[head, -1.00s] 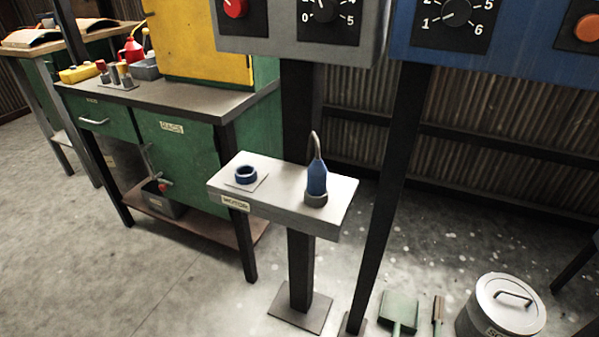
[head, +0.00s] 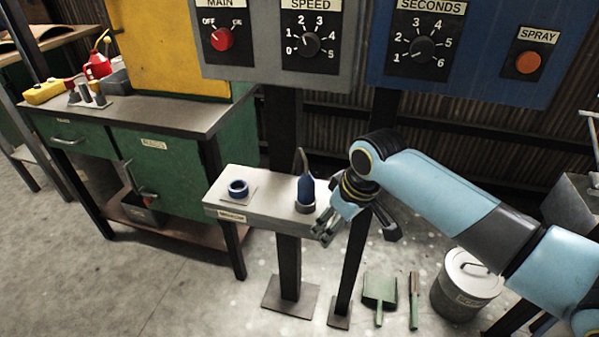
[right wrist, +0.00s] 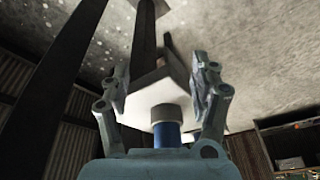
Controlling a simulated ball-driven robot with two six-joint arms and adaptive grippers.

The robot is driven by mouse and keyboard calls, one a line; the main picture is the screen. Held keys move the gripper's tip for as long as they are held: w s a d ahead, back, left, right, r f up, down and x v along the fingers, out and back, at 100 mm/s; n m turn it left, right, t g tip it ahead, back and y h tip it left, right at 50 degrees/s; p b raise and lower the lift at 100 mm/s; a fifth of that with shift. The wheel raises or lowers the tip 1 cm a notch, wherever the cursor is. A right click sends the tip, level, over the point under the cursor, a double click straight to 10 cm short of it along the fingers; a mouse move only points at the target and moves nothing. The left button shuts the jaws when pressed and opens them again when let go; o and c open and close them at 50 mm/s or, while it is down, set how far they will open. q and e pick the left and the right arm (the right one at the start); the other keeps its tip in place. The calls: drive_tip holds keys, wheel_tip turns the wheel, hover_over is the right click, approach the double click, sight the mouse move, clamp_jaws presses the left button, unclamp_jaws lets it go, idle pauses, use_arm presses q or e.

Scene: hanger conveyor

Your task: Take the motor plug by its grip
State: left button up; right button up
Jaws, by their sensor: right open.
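The motor plug (head: 305,189) stands upright on the small light shelf (head: 262,219). It has a blue grip, a grey collar at its foot and a cable curving up from its top. My right gripper (head: 326,230) is just to the right of the plug, low by the shelf's right end. In the right wrist view my right gripper (right wrist: 162,88) is open, and the plug's blue grip (right wrist: 167,135) and grey collar (right wrist: 168,113) line up between the spread fingers. I cannot tell whether they touch it. My left gripper is not in view.
A blue ring-shaped socket (head: 238,187) sits at the shelf's left. Control panels with dials (head: 308,44) hang above, and a dark post (head: 357,250) stands behind my gripper. A dustpan (head: 380,290) and a lidded bin (head: 468,285) are on the floor.

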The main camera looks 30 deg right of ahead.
drive_tip(key=n+t+p, duration=0.1)
drive_tip(key=p, duration=0.1)
approach(310, 177)
wheel_tip(310, 177, down, 3)
drive_tip(key=x, duration=0.2)
drive_tip(key=b+x, duration=0.1)
drive_tip(key=x, duration=0.1)
drive_tip(key=shift+w+a, duration=0.25)
drive_tip(key=shift+w, duration=0.1)
drive_tip(key=b+x, duration=0.1)
drive_tip(key=x, duration=0.5)
drive_tip(key=shift+w+d+r, duration=0.1)
drive_tip(key=shift+w, duration=0.1)
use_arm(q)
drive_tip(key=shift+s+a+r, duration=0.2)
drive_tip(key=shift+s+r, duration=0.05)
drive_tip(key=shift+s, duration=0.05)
use_arm(e)
drive_tip(key=c, duration=1.2)
